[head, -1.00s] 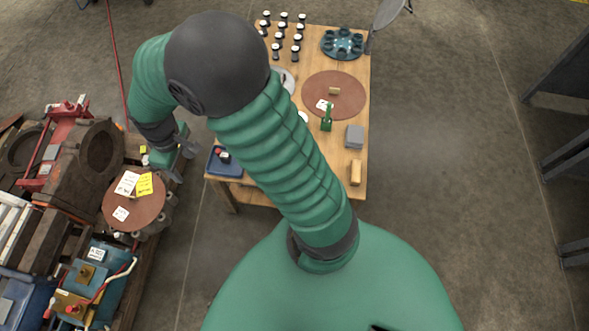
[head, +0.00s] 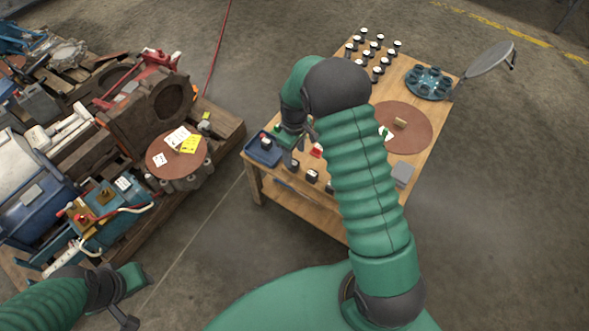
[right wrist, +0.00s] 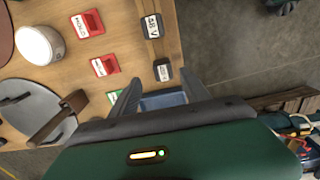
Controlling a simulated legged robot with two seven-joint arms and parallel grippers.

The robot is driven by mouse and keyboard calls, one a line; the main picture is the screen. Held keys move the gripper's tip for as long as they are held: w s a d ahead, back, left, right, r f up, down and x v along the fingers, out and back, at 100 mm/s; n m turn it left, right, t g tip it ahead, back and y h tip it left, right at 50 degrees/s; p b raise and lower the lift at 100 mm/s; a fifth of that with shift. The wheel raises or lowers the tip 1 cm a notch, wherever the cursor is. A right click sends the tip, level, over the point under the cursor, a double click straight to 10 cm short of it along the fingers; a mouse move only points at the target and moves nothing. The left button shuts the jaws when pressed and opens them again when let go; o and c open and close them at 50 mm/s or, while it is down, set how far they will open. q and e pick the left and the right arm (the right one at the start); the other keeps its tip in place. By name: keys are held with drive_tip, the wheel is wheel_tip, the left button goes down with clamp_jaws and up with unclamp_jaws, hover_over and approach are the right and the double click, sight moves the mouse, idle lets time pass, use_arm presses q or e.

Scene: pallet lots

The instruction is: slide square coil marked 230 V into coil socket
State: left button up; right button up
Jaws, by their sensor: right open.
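Small black square coils stand on the wooden table; one (head: 312,176) shows near its front edge. In the right wrist view one black block (right wrist: 152,25) has a label that looks like 48 V. Another (right wrist: 162,70) sits just beyond my fingers, its label too small to read surely. I cannot pick out the 230 V coil or the coil socket. My right gripper (right wrist: 160,98) is open and empty, above the table by the blue tray (head: 263,153). My left gripper (head: 132,294) is low at the left, away from the table; its opening is unclear.
Red blocks (right wrist: 105,65), a white round cylinder (right wrist: 40,45) and a grey dish (right wrist: 32,108) are close by. A brown disc (head: 412,130) and a teal holder (head: 430,82) lie farther back. At left, a pallet (head: 222,133) carries machinery. Floor between is clear.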

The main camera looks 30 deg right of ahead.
sight(294, 162)
drive_tip(key=shift+d+f, duration=0.1)
drive_tip(key=shift+f, duration=0.45)
drive_tip(key=f+b, duration=0.1)
drive_tip(key=f, duration=0.1)
drive_tip(key=f+b, duration=0.2)
drive_tip(key=shift+s+a, duration=0.15)
drive_tip(key=shift+a, duration=0.25)
drive_tip(key=shift+a+f, duration=0.1)
drive_tip(key=shift+f, duration=0.25)
drive_tip(key=shift+d, duration=0.2)
drive_tip(key=c, duration=0.4)
drive_tip(key=shift+a+r, duration=0.1)
clamp_jaws()
